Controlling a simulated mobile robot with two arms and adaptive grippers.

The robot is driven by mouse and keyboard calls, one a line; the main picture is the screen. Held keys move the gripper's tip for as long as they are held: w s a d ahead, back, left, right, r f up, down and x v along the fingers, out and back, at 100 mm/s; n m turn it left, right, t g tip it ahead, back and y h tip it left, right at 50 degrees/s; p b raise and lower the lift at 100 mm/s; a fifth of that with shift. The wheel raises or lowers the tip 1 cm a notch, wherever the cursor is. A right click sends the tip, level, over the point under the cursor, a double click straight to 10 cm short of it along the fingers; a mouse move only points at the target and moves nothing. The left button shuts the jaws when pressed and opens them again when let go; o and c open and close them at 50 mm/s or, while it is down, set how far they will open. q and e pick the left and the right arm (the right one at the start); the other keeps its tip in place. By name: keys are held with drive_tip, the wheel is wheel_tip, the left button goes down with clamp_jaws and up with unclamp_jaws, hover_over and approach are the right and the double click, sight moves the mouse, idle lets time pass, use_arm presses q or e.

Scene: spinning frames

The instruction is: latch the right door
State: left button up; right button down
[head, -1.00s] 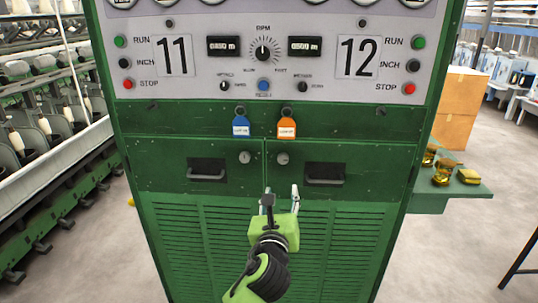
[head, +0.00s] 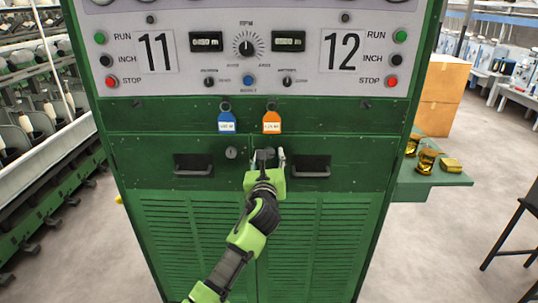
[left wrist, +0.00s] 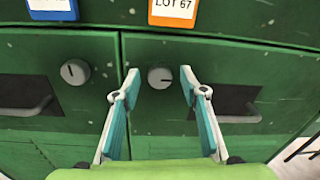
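The right door (head: 355,172) of the green cabinet is flush beside the left door (head: 150,172), and both look closed. Its round latch knob (left wrist: 160,78) shows in the left wrist view with a dark mark lying level. The left door's knob (head: 231,153) has a steeper mark in the left wrist view (left wrist: 75,73). My left gripper (head: 268,158) is open, with one finger on each side of the right knob in the left wrist view (left wrist: 160,88). Whether it touches the knob I cannot tell. The gripper hides that knob in the head view. My right gripper is out of view.
The right door's recessed handle (head: 312,172) is just right of my gripper. A blue tag (head: 227,122) and an orange tag (head: 272,122) hang above the doors. A green side shelf (head: 430,178) holds golden items. A control panel (head: 155,90) is above.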

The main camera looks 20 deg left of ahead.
use_arm(q)
drive_tip(key=shift+w+a, duration=0.15)
drive_tip(key=shift+w, duration=0.3)
clamp_jaws()
